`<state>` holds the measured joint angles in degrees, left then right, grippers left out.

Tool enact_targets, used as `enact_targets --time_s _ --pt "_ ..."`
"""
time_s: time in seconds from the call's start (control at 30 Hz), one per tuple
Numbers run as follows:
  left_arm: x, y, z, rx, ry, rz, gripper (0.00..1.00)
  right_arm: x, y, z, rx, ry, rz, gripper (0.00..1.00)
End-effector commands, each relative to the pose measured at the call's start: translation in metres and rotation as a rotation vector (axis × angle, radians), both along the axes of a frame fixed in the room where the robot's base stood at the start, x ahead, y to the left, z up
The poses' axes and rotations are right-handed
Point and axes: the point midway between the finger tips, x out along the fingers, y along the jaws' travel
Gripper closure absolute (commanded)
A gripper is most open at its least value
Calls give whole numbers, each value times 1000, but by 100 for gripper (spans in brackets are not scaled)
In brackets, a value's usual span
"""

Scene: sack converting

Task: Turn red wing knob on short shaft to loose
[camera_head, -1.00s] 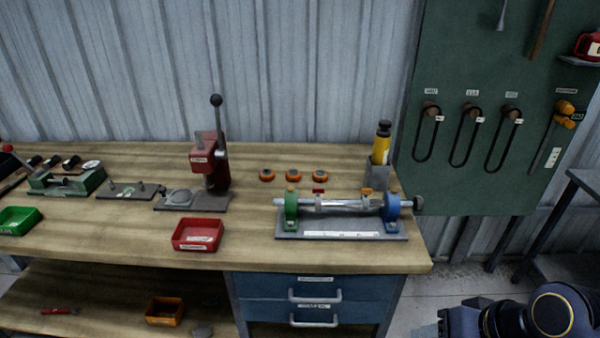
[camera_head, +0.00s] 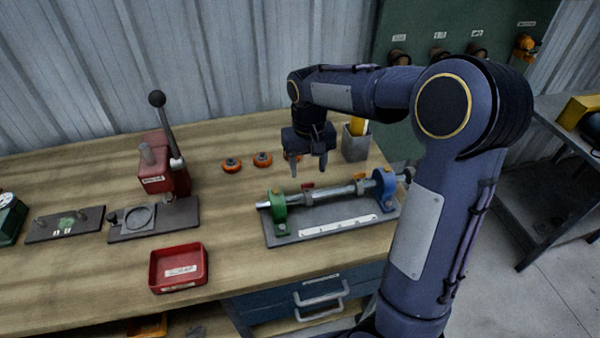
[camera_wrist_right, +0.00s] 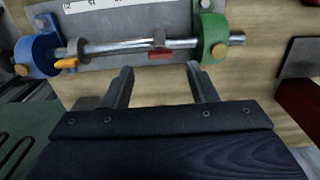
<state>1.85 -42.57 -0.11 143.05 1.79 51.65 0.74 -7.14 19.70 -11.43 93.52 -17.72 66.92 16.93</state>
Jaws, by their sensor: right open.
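The red wing knob (camera_head: 307,186) sits on the shaft (camera_head: 335,191) near the green bracket (camera_head: 278,206). In the right wrist view the red wing knob (camera_wrist_right: 160,55) hangs from a collar on the shaft (camera_wrist_right: 120,46), just beyond the fingertips. My right gripper (camera_head: 309,166) points down, open and empty, above and slightly behind the shaft. In the wrist view its two fingers (camera_wrist_right: 160,69) lie left and right of the knob, apart from it. An orange wing knob (camera_wrist_right: 66,63) is near the blue bracket (camera_wrist_right: 37,56). My left gripper is not in view.
Orange-rimmed round parts (camera_head: 231,165) lie behind the fixture plate (camera_head: 345,212). A grey holder (camera_head: 356,144) stands behind its right end. A red lever press (camera_head: 163,170) and a red tray (camera_head: 178,268) are to the left. Bare bench lies between tray and fixture.

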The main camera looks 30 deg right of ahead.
Motion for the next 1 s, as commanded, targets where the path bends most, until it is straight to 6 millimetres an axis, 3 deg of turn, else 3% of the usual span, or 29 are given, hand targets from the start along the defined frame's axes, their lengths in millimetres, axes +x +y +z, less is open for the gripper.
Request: enact_targets --time_s 0.3,0.67,1.0 --pt "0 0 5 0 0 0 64 0 0 -44 0 2 0 47" --pt "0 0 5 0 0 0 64 0 0 -50 1 -1 0 47" --pt "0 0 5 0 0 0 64 0 0 -50 2 -1 1 92"
